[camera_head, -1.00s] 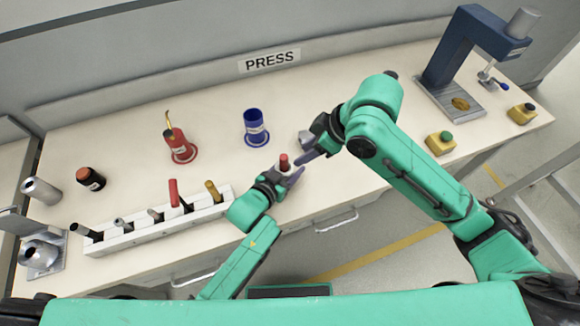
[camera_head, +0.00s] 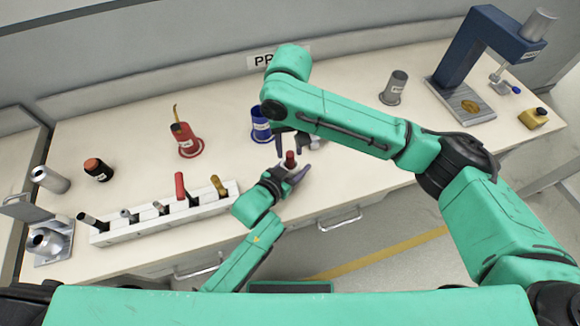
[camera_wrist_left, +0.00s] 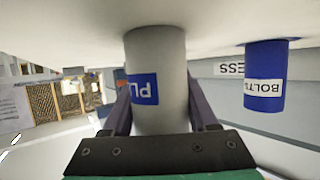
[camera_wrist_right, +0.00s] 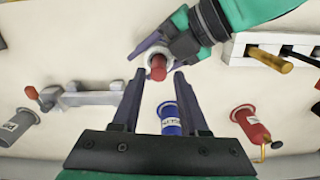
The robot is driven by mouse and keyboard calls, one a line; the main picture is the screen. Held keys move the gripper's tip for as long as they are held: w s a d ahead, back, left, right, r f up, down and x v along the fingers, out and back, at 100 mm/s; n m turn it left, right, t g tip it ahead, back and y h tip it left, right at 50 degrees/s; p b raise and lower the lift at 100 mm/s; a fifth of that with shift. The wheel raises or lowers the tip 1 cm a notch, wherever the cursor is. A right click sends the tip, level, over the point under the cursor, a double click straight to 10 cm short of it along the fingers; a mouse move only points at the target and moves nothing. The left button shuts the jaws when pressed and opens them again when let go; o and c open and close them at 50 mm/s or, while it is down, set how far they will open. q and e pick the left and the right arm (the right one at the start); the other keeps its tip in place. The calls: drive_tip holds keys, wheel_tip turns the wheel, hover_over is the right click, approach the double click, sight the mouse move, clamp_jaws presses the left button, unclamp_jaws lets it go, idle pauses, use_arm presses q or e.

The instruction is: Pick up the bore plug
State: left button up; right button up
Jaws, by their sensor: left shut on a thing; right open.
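A red-topped piece (camera_head: 290,158), which I take to be the bore plug, stands in a pale grey cylindrical holder. In the left wrist view this holder (camera_wrist_left: 158,60) carries a partly hidden blue label starting "PLU". My left gripper (camera_head: 291,172) is shut on the holder; its fingers flank it in the left wrist view. My right gripper (camera_head: 290,148) is open above the red piece. In the right wrist view the red piece (camera_wrist_right: 158,67) shows just beyond the open fingertips, roughly centred between them. Its lower part is hidden in the holder.
A blue cup (camera_head: 261,125) stands close behind, and a grey clamp-like fixture (camera_wrist_right: 85,96) lies nearby. A white rack (camera_head: 140,222) with several tools and a red holder (camera_head: 185,140) stand to the left. A grey cup (camera_head: 395,88) and blue press (camera_head: 480,60) stand right.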

sight(290, 154)
wheel_tip(290, 154, down, 5)
drive_tip(key=shift+w+r, duration=0.1)
drive_tip(key=shift+w, duration=0.05)
clamp_jaws()
idle(1.4)
